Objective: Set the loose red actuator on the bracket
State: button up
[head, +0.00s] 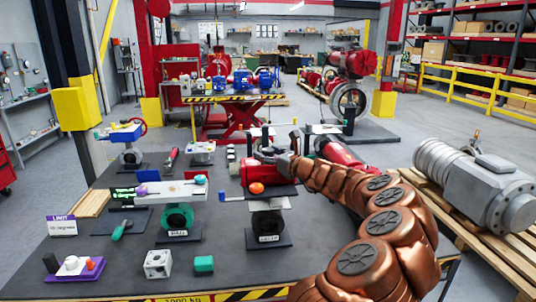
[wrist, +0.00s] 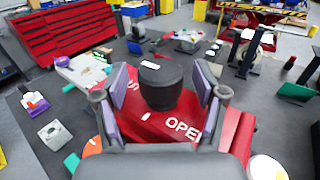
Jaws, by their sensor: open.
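My gripper (wrist: 162,80) is open, with one purple-grey pad on each side of the knob. In the head view my gripper (head: 270,147) is just above the actuator, partly hidden by my copper arm. The contact between actuator and bracket is not clear.
A second green valve (head: 178,217) with a white plate stands to the left. A white block (head: 158,264), a green block (head: 203,264) and a purple base (head: 74,268) lie in front. A grey motor (head: 480,185) rests on a pallet at right.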

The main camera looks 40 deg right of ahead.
jog(key=shift+s, duration=0.1)
jog(key=s, duration=1.1)
jog(key=shift+s, duration=0.4)
jog(key=shift+a, duration=0.2)
